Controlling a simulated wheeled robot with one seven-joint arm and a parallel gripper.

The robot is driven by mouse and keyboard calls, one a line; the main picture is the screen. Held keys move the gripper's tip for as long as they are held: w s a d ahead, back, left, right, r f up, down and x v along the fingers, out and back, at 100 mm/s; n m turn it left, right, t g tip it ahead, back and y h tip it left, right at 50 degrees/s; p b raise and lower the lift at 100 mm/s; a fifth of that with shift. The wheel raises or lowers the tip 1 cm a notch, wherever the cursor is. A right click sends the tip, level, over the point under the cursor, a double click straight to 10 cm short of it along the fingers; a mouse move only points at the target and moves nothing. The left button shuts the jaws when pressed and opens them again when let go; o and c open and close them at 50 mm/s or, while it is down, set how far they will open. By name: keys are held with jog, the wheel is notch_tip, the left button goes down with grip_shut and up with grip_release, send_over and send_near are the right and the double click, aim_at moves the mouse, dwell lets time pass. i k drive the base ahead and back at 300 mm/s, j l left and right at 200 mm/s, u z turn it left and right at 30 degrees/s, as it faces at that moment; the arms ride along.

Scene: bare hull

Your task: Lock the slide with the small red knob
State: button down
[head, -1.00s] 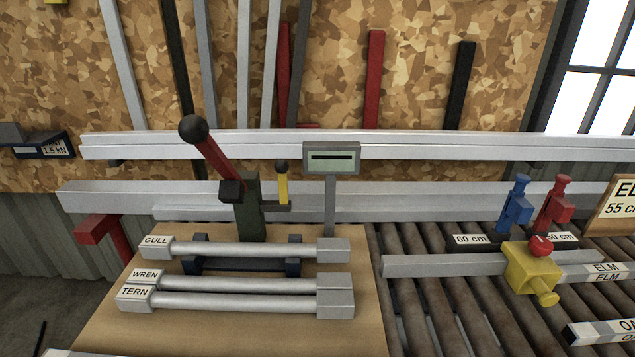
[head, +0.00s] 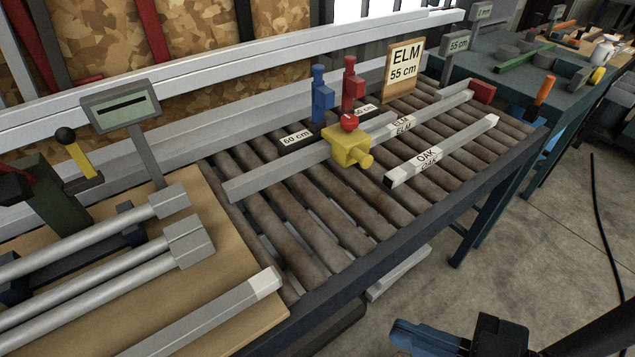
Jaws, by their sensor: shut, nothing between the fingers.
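The slide is a yellow block (head: 348,147) around the long grey bar (head: 275,178) on the roller bench. The small red knob (head: 349,122) sits on top of the slide. A larger yellow knob (head: 367,161) sticks out of its near side. My gripper (head: 405,338), with blue fingers, is at the bottom edge of the head view, partly cut off. It is shut and empty, well below and apart from the slide.
A blue stop (head: 322,97) and a red stop (head: 353,88) stand behind the slide, by length plates. An OAK bar (head: 440,152) lies to the right on the rollers. An ELM 55 cm sign (head: 403,70) stands behind. The left bench (head: 235,275) holds metal bars.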

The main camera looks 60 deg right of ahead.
aim_at(349, 122)
jog(key=k+j+z, duration=0.1)
jog(key=k, duration=0.25)
jog(key=k+j+z, duration=0.1)
jog(key=k, duration=0.25)
jog(key=z, duration=1.55)
